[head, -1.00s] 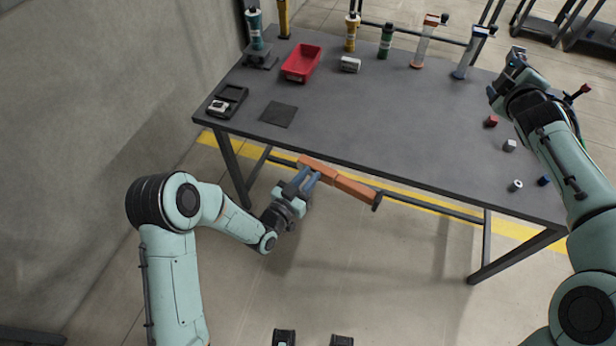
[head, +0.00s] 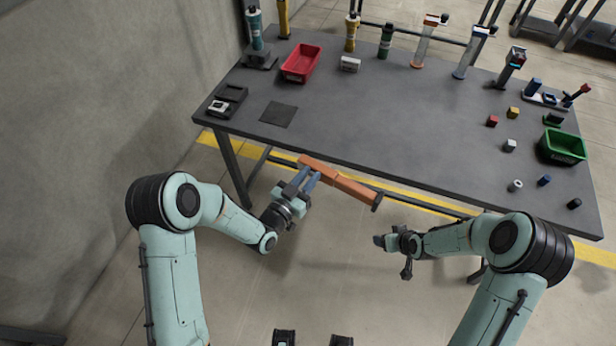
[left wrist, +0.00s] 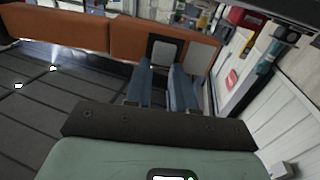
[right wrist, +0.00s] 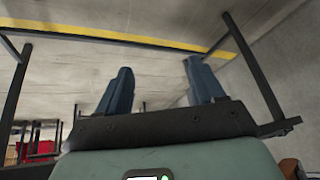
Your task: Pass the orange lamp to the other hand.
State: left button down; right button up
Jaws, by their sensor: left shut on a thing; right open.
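The orange lamp (head: 352,187) is a long orange bar with a dark end at its right. My left gripper (head: 309,178) is shut on it near its left part and holds it in the air in front of the table. In the left wrist view the lamp (left wrist: 110,38) runs across the top, with the blue fingers of my left gripper (left wrist: 166,75) at it. My right gripper (head: 384,241) is open and empty, to the right of and below the lamp's dark end, apart from it. In the right wrist view the fingers (right wrist: 158,85) stand wide apart with nothing between them.
The dark table (head: 390,120) stands behind both grippers, its front edge close behind the lamp. On it are a red bin (head: 301,64), a green bin (head: 563,147), a black mat (head: 279,114) and several small parts and bottles. The floor in front is clear.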

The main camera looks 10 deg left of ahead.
jog(key=s+a+f+m+g, duration=0.2)
jog(key=s+f, duration=0.1)
jog(key=s, duration=0.6)
jog(key=s+a+f+m+g, duration=0.2)
jog(key=s+a+f+m, duration=0.1)
jog(key=s, duration=0.6)
jog(key=s+a+f+m+g+y, duration=0.1)
jog(key=s+a+f+m+g, duration=0.1)
jog(key=s, duration=0.7)
jog(key=shift+x, duration=0.85)
